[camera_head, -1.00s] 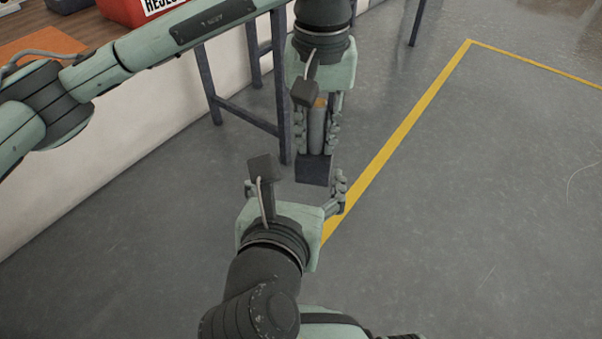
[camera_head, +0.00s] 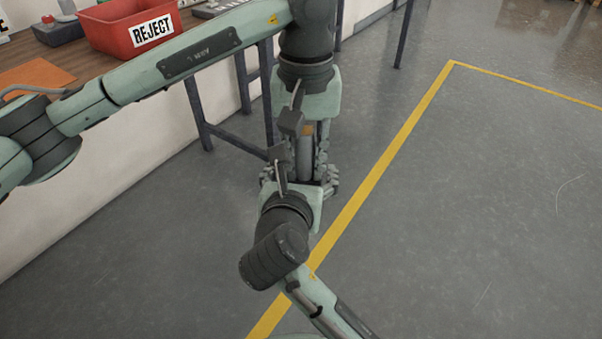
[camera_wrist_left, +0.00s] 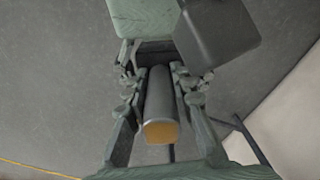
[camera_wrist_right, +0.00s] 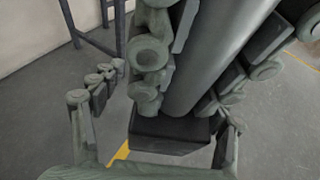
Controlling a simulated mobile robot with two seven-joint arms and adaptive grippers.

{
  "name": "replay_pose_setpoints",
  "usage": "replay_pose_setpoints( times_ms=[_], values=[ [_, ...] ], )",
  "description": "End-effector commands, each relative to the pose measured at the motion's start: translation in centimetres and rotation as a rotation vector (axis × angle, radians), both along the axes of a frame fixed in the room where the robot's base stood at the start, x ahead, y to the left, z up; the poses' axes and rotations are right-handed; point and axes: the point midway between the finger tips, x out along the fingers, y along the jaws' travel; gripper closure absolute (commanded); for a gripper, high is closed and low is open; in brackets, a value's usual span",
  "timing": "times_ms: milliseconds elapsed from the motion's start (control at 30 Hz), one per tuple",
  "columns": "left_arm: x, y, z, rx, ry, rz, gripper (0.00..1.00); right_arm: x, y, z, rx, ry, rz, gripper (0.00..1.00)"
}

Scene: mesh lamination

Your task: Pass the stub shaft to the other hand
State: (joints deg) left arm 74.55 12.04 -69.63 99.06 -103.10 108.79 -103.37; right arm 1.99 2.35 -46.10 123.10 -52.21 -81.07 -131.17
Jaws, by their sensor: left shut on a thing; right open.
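The stub shaft (camera_head: 306,160) is a grey cylinder with an orange end and a dark square block at its other end. My left gripper (camera_head: 307,150) comes down from the top and is shut on the shaft. The left wrist view shows the shaft (camera_wrist_left: 161,100) between its two fingers, orange end nearest the camera. My right gripper (camera_head: 300,182) faces it from below, open. In the right wrist view the shaft (camera_wrist_right: 208,60) and its dark block (camera_wrist_right: 165,135) lie between the open right fingers. Whether these touch the block I cannot tell.
A wooden bench (camera_head: 60,48) with a red REJECT bin (camera_head: 130,25) stands at the upper left, with dark legs (camera_head: 200,115) near my left gripper. The grey floor (camera_head: 480,220) on the right is clear, marked by a yellow line (camera_head: 400,140).

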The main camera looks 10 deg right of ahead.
Motion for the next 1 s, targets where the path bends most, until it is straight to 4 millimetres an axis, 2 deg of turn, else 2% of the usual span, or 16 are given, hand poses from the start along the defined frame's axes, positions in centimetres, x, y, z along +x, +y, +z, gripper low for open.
replay_pose_setpoints(
  times_ms=[167, 700, 767, 800, 1000],
  values=[
    [0.03, -0.02, 0.11, -0.001, -0.002, 0.000, 1.00, -0.01, -0.01, 0.01, 0.000, 0.000, 0.000, 0.27],
    [-0.19, -0.32, 0.15, -0.009, 0.001, -0.007, 1.00, -0.03, 0.25, 0.02, 0.002, 0.000, 0.007, 0.94],
    [-0.24, -0.38, 0.16, -0.010, 0.002, -0.008, 1.00, -0.03, 0.30, 0.02, 0.002, -0.001, 0.008, 1.00],
    [-0.26, -0.41, 0.18, -0.010, 0.002, -0.009, 0.76, 0.02, 0.33, 0.21, 0.004, -0.004, 0.009, 1.00],
    [-0.24, -0.37, 0.14, -0.009, 0.002, -0.008, 0.53, 0.01, 0.31, 0.19, 0.003, -0.004, 0.008, 1.00]
  ],
)
